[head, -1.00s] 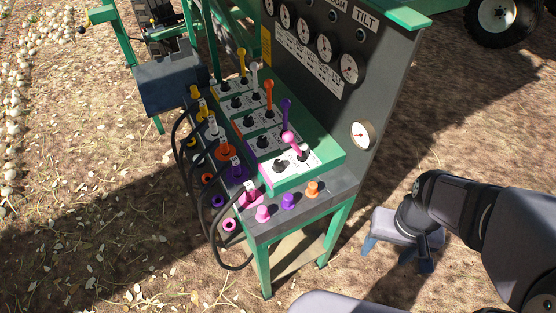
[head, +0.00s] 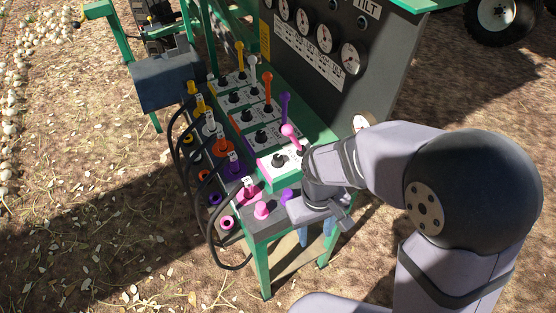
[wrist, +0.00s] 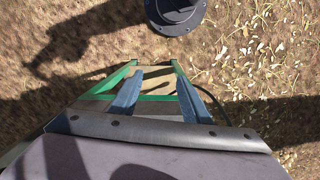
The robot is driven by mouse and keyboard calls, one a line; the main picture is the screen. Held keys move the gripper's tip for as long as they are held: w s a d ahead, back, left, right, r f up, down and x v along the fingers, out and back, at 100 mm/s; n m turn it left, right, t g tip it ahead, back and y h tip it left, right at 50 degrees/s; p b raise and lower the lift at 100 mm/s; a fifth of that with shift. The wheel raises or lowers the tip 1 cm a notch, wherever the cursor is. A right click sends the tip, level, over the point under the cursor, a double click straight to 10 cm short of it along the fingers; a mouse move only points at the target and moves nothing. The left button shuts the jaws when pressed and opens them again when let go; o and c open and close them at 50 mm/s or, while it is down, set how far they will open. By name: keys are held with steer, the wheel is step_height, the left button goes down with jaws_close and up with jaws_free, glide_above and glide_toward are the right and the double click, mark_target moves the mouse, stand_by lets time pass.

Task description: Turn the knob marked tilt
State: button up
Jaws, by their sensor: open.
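The TILT label (head: 367,8) is on the dark upright panel at the top right in the head view. A small dark round knob (head: 361,22) sits just under it, above a white gauge. My gripper (head: 315,236) is at the near right end of the console, well below and nearer than the knob, with nothing between its fingers. Its blue fingers point down and stand apart. The wrist view also shows my gripper (wrist: 159,78), open, over the green console legs and the ground. The knob does not show in the wrist view.
Several coloured levers, such as a pink one (head: 290,133), stand on the console in front of the panel. Pink plugs and black hoses (head: 222,253) line its near edge. Open ground lies to the right.

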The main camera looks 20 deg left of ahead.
steer(key=w+a+t, duration=0.2)
steer(key=w+a, duration=0.5)
steer(key=a, duration=0.1)
steer(key=m+t+y, duration=0.2)
steer(key=m+t, duration=0.1)
glide_toward(278, 158)
steer(key=f, duration=0.1)
steer(key=shift+w+f, duration=0.15)
steer(key=shift+w, duration=0.2)
steer(key=shift+f, duration=0.15)
steer(key=shift+p+x, duration=1.2)
steer(key=shift+x, duration=2.35)
steer(key=shift+a, duration=0.1)
steer(key=shift+c, duration=0.3)
steer(key=c, duration=1)
